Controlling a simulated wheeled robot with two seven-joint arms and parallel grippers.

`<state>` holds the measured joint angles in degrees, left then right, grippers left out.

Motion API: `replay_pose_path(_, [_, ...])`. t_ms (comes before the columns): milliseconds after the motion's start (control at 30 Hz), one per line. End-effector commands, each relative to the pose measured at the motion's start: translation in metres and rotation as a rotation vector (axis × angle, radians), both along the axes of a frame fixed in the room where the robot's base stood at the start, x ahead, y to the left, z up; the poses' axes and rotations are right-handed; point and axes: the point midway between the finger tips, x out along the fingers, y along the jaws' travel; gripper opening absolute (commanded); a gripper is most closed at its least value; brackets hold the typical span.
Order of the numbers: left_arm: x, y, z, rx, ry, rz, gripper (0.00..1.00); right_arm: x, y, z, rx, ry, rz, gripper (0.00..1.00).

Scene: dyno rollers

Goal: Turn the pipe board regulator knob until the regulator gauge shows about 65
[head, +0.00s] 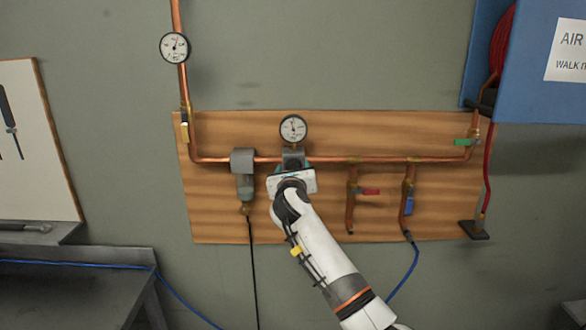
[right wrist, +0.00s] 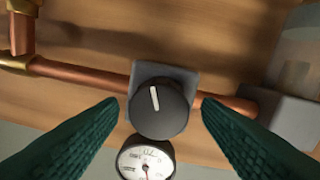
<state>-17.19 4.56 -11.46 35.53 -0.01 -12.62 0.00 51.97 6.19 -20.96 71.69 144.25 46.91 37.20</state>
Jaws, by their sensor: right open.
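The regulator gauge (head: 293,129) is a round white dial with a black rim on the wooden pipe board (head: 370,132); its reading is too small to tell. It also shows, partly cut off, in the right wrist view (right wrist: 146,160). The regulator knob (right wrist: 160,108) is round and black with a white pointer line, on a grey block. My right gripper (head: 292,166) is in front of the regulator, just below the gauge, and its body hides the knob in the head view. Its green fingers are open, one on each side of the knob, with visible gaps. My left gripper is not in view.
Copper pipe (head: 345,159) runs across the board. A grey filter unit (head: 243,163) is to the left. Red (head: 370,192), blue (head: 408,205) and green (head: 463,142) valve handles are to the right. Another gauge (head: 174,47) is at upper left.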

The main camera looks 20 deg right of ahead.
Motion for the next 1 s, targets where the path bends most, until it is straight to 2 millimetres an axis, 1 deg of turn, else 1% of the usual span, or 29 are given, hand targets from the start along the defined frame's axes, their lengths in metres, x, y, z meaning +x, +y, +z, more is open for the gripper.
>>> replay_pose_path(167, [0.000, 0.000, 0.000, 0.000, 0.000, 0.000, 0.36, 0.000, 0.000, 0.000, 0.000, 0.000, 0.000, 0.59])
replay_pose_path(200, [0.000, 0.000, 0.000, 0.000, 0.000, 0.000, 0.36, 0.000, 0.000, 0.000, 0.000, 0.000, 0.000, 0.57])
replay_pose_path(467, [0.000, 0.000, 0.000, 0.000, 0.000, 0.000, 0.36, 0.000, 0.000, 0.000, 0.000, 0.000, 0.000, 0.15])
replay_pose_path(567, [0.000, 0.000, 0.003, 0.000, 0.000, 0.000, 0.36, 0.000, 0.000, 0.001, -0.007, 0.003, 0.000, 0.14])
replay_pose_path(700, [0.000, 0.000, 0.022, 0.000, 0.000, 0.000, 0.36, 0.000, 0.001, 0.005, -0.078, 0.026, 0.000, 0.14])
replay_pose_path(800, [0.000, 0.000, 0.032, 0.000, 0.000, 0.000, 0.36, 0.000, 0.001, 0.004, -0.137, 0.044, 0.000, 0.14])
replay_pose_path(900, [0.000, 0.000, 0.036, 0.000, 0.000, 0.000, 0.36, 0.000, 0.000, 0.001, -0.178, 0.055, -0.001, 0.14])
replay_pose_path(1000, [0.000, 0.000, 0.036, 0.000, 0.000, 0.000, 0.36, 0.000, 0.000, -0.001, -0.190, 0.056, -0.001, 0.14])
